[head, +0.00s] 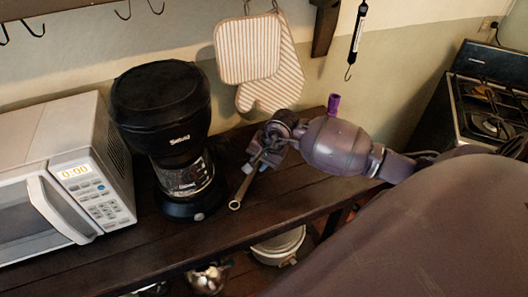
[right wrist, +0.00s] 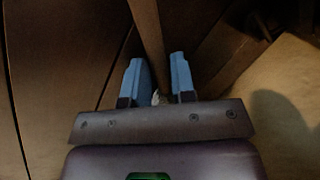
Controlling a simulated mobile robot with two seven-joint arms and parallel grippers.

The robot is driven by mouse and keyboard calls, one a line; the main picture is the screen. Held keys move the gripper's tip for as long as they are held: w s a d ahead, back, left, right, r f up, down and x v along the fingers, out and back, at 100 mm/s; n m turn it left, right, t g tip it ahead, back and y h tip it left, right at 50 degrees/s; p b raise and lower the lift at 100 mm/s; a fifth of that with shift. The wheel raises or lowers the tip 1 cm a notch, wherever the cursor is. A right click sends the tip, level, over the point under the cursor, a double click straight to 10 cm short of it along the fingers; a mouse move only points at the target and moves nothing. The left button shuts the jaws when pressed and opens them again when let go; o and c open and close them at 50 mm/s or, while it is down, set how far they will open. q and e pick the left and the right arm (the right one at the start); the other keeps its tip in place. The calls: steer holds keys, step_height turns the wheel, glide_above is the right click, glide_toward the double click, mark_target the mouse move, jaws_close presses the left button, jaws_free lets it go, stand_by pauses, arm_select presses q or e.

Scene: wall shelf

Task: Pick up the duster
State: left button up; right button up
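The duster's thin brown handle (head: 240,193), with a ring at its lower end, slants down from my right gripper over the wooden shelf. My right gripper (head: 256,168) has blue fingertips, one on each side of the handle. In the right wrist view, the fingers of the right gripper (right wrist: 161,78) stand close together, with the brown handle (right wrist: 147,30) running between them. The fingers look shut on it. The duster's head is not clearly visible; my gripper and wrist hide that part. My left gripper is in neither view.
A black coffee maker (head: 160,95) stands just left of the right gripper, with a white microwave (head: 105,150) beyond. Striped oven mitts (head: 247,50) and a hanging scale (head: 358,30) hang behind. A small purple object (head: 334,102) shows behind my arm. The front of the shelf (head: 150,245) is bare.

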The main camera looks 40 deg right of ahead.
mark_target(259, 164)
steer(key=shift+w+f, duration=0.1)
steer(key=shift+f, duration=0.1)
steer(key=shift+c, duration=0.3)
jaws_close()
steer(key=shift+r, duration=0.1)
steer(key=shift+r, duration=0.15)
steer(key=r, duration=0.6)
steer(key=shift+s+r+b, duration=0.2)
steer(key=shift+r+b, duration=0.1)
steer(key=shift+r, duration=0.05)
steer(key=s+a, duration=0.2)
steer(key=s, duration=0.7)
steer(key=s+a+b, duration=0.1)
steer(key=s+a, duration=0.1)
steer(key=s, duration=0.8)
steer(key=shift+a, duration=0.4)
